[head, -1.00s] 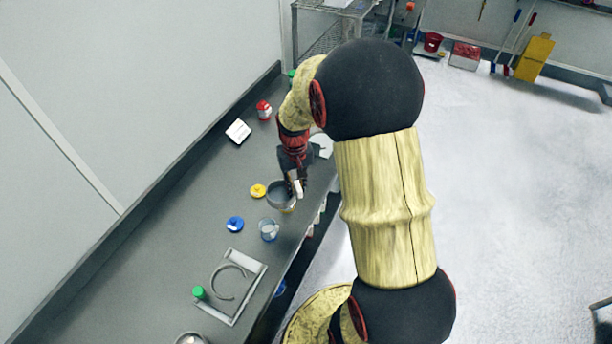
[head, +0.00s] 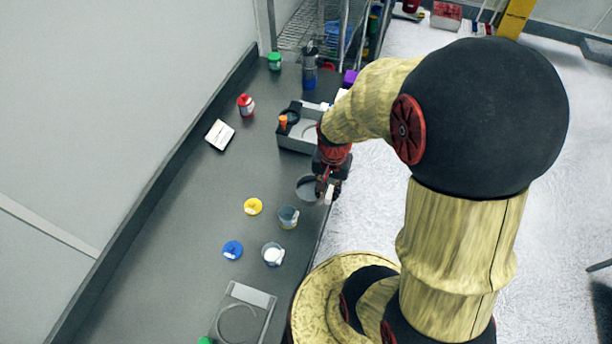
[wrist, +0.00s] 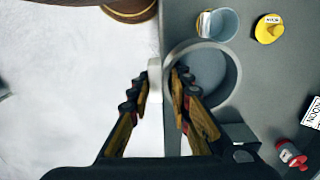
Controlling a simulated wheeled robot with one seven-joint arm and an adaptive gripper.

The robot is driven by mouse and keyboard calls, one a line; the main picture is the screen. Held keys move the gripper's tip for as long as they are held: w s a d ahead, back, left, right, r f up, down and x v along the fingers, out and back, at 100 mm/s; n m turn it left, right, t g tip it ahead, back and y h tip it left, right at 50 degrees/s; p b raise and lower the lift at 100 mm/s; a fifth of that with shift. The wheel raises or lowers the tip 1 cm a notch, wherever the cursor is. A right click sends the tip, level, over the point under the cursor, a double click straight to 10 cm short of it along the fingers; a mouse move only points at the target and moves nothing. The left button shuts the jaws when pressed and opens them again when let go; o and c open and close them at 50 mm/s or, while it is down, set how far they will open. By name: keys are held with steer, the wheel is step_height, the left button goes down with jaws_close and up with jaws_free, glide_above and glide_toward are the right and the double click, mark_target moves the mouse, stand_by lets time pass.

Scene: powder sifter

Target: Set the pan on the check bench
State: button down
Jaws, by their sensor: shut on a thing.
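A round grey pan (head: 307,187) is at the bench's right edge in the head view. In the wrist view the pan (wrist: 228,78) shows its open, empty-looking inside. My gripper (head: 328,189) is shut on a pale tab at the pan's side; the gripper also shows in the wrist view (wrist: 160,82). The fingers hide part of the rim, and I cannot tell whether the pan touches the surface. The long grey bench (head: 175,225) runs beside me; no label shows which part is the check bench. A tray (head: 262,298) with a round ring lies at its near end.
A grey box unit (head: 297,140) stands beyond the pan. Cups (head: 288,217) (head: 272,254), a yellow lid (head: 253,206) and a blue lid (head: 232,250) lie nearer. A red jar (head: 245,105) and white card (head: 219,134) are farther left. The bench's left middle is clear.

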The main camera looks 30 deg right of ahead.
steer(key=w+d+f, duration=0.1)
steer(key=w+f, duration=0.2)
steer(key=w, duration=0.1)
steer(key=w+d+f+b, duration=0.1)
steer(key=w+f, duration=0.1)
steer(key=w, duration=0.2)
steer(key=w+d+f, duration=0.2)
steer(key=w+f, duration=0.1)
steer(key=w, duration=0.1)
steer(key=shift+f, duration=0.35)
steer(key=shift+w+d+f, duration=0.1)
steer(key=shift+w+f, duration=0.4)
steer(key=shift+f, duration=0.05)
steer(key=shift+f+b, duration=0.35)
steer(key=shift+f, duration=1.2)
steer(key=shift+f, duration=0.15)
steer(key=c, duration=1.7)
jaws_free()
steer(key=shift+o, duration=0.3)
